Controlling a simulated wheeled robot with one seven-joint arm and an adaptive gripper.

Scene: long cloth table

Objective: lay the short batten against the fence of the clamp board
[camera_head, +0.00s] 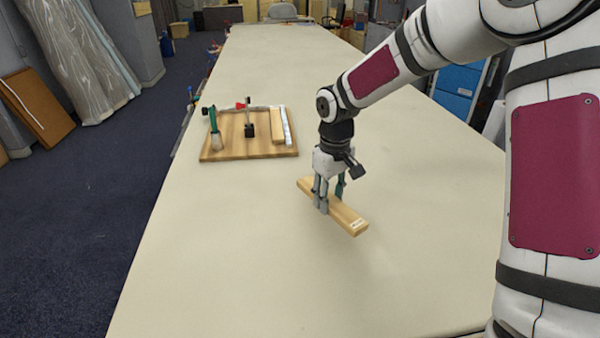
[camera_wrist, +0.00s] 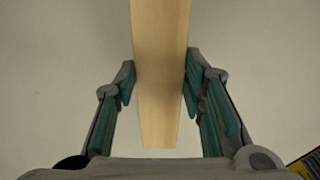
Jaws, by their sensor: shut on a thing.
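My gripper (camera_head: 322,205) is shut on a pale wooden batten (camera_head: 348,220), with a finger on each long side. In the wrist view, the batten (camera_wrist: 161,115) runs up between the finger pads and out of the top edge. A pale strip edges the board's right and far sides, perhaps the fence.
On the board stand a green-handled tool (camera_head: 216,141), a black clamp part (camera_head: 249,130) and another wood strip (camera_head: 278,125) near the right edge. The cloth table (camera_head: 240,260) is clear around the batten and between it and the board. Blue drawers (camera_head: 457,88) stand beyond the table's right edge.

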